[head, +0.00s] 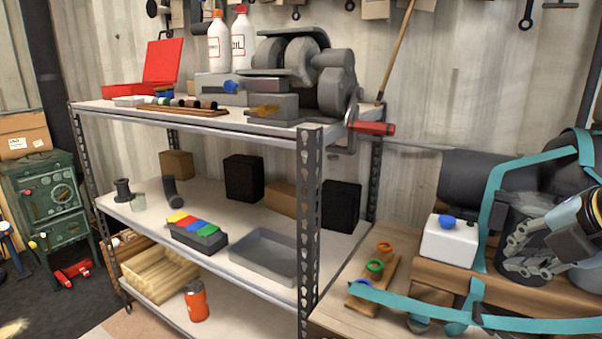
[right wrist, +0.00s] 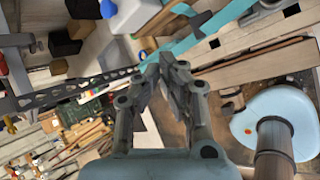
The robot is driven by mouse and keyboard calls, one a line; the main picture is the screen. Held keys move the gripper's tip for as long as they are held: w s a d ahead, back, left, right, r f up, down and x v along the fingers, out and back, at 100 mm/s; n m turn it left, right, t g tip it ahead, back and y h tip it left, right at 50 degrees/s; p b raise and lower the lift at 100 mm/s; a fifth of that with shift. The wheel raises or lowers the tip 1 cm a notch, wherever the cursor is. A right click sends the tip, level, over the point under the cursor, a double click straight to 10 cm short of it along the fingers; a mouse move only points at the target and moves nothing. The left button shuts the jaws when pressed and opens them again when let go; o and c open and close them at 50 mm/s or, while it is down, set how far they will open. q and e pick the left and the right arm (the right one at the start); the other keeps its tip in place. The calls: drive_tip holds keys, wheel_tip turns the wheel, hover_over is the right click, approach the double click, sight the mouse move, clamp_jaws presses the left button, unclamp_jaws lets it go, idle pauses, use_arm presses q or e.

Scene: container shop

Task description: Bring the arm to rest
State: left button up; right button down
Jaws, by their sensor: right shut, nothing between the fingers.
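My right gripper (head: 520,262) is at the right side of the head view, in front of a bench. It is shut and empty. In the right wrist view its fingers (right wrist: 165,65) meet near the middle of the picture with nothing between them. A white container with a blue cap (head: 450,240) stands to the left of the gripper, apart from it; it also shows at the top of the right wrist view (right wrist: 135,14). My left gripper is not in view.
A metal shelf unit (head: 309,220) fills the middle, with a grey tray (head: 270,256) on its middle shelf. A wooden strip with coloured rings (head: 375,278) lies on the bench. Teal bands (head: 480,240) run around the gripper. A green cabinet (head: 50,200) stands far left.

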drive_tip(key=s+a+f+m+g, duration=0.1)
drive_tip(key=s+f+m+g, duration=0.1)
drive_tip(key=s+f+m, duration=0.4)
drive_tip(key=s+a+f+m+g+h, duration=0.1)
drive_tip(key=s+f+m, duration=0.1)
drive_tip(key=s+m, duration=0.7)
drive_tip(key=s+a+f+m+g, duration=0.1)
drive_tip(key=s+f+m+g, duration=0.1)
drive_tip(key=s+f+m, duration=0.45)
drive_tip(key=s+d+f+m+g+b, duration=0.1)
drive_tip(key=s+f+b, duration=0.1)
drive_tip(key=f, duration=1.2)
drive_tip(key=s+d+f+b, duration=0.1)
drive_tip(key=d+f+b, duration=0.1)
drive_tip(key=f, duration=1.2)
use_arm(q)
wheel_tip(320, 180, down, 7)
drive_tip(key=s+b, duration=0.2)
drive_tip(key=b, duration=0.1)
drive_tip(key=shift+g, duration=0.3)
use_arm(e)
drive_tip(key=s+f+g, duration=0.1)
drive_tip(key=s+f, duration=1.7)
drive_tip(key=f, duration=0.1)
drive_tip(key=shift+s+d, duration=0.25)
drive_tip(key=shift+d, duration=0.05)
drive_tip(key=shift+f, duration=0.1)
